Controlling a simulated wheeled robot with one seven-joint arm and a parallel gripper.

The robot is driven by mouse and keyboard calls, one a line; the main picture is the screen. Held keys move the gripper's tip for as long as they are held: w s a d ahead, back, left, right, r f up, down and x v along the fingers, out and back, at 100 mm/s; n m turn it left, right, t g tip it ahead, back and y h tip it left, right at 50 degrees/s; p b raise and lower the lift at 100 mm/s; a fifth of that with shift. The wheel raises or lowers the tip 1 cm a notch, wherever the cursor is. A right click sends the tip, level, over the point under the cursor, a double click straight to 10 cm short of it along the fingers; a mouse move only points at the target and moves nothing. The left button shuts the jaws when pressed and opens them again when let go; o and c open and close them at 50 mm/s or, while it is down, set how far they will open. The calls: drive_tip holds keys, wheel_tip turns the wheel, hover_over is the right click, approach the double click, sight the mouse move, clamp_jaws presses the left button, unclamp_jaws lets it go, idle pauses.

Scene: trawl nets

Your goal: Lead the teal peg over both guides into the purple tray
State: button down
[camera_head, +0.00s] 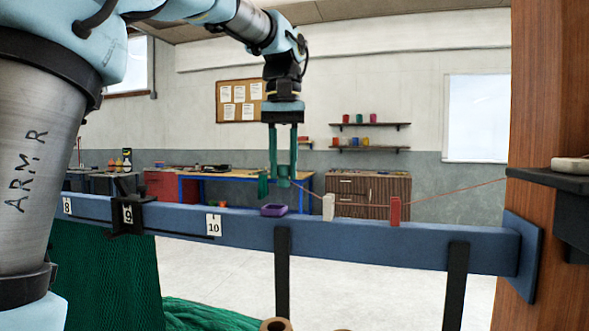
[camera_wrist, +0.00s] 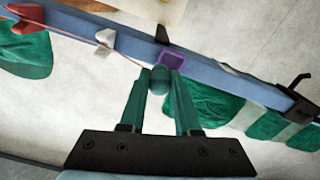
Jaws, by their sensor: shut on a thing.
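My gripper (camera_head: 283,180) is shut on the teal peg (camera_head: 283,174), which shows between the fingertips in the wrist view (camera_wrist: 158,80). It holds the peg above the blue beam, near the purple tray (camera_head: 274,210). The tray sits on the beam and shows just beyond the peg in the wrist view (camera_wrist: 173,56). The white guide (camera_head: 328,207) and red guide (camera_head: 395,212) stand on the beam right of the tray. A thin reddish cord (camera_head: 450,190) runs from the wooden post past both guides to the peg. I cannot tell how it seats in each guide.
The blue beam (camera_head: 460,241) crosses the view, with number tags and a black clamp (camera_head: 128,212) on the left. A wooden post (camera_head: 537,120) stands at the right. Green netting (camera_head: 105,280) hangs at lower left. Workbenches are behind.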

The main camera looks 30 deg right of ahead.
drive_tip(key=shift+w+a, duration=0.7)
drive_tip(key=shift+a, duration=0.1)
drive_tip(key=shift+f+b, duration=1.3)
drive_tip(key=shift+f, duration=1.1)
drive_tip(key=shift+f, duration=0.2)
drive_tip(key=c, duration=0.5)
unclamp_jaws()
drive_tip(key=shift+c, duration=0.2)
wheel_tip(320, 180, up, 11)
drive_tip(key=p, duration=0.1)
drive_tip(key=shift+f, duration=0.1)
